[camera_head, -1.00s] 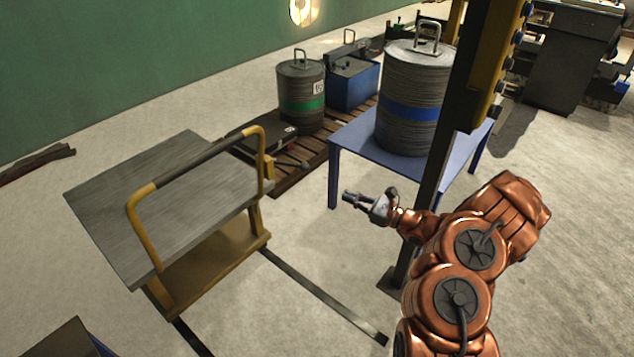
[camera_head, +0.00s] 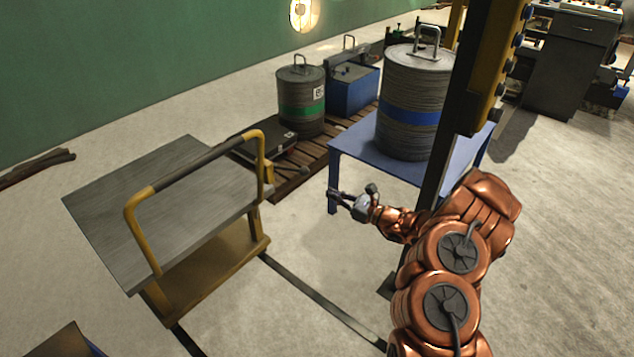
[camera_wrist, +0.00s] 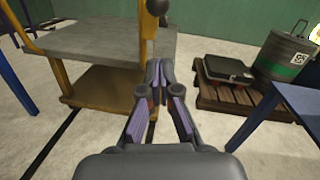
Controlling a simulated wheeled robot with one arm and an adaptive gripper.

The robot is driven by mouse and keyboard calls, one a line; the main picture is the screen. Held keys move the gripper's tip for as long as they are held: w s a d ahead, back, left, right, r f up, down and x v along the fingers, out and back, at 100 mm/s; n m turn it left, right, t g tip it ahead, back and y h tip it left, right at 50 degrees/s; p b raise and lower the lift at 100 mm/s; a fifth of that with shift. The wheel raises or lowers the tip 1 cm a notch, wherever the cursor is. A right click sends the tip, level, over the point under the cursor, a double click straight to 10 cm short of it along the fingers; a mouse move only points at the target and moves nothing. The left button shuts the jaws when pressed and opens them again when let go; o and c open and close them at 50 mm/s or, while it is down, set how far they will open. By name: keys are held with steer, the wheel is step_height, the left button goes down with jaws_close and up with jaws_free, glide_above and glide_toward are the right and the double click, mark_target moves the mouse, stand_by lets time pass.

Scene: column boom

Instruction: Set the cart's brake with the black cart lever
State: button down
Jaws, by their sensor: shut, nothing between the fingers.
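The cart (camera_head: 150,185) stands at the left in the head view, with a grey top, a yellow lower deck and a yellow push handle with a dark grip. My gripper (camera_head: 336,197) is shut and empty, to the right of the cart and apart from the lever. Its fingers (camera_wrist: 160,70) point toward the cart's right end in the wrist view.
A blue table (camera_head: 350,150) bearing a ribbed drum (camera_head: 415,85) stands close behind my gripper. A wooden pallet (camera_head: 290,182) with a black case, a smaller drum and a blue box lies behind. Dark floor rails (camera_head: 320,300) run from the cart. Floor between cart and table is clear.

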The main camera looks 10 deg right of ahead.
steer(key=w+a+r, duration=0.3)
steer(key=w+a, duration=0.1)
steer(key=shift+a, duration=0.25)
steer(key=shift+r, duration=0.25)
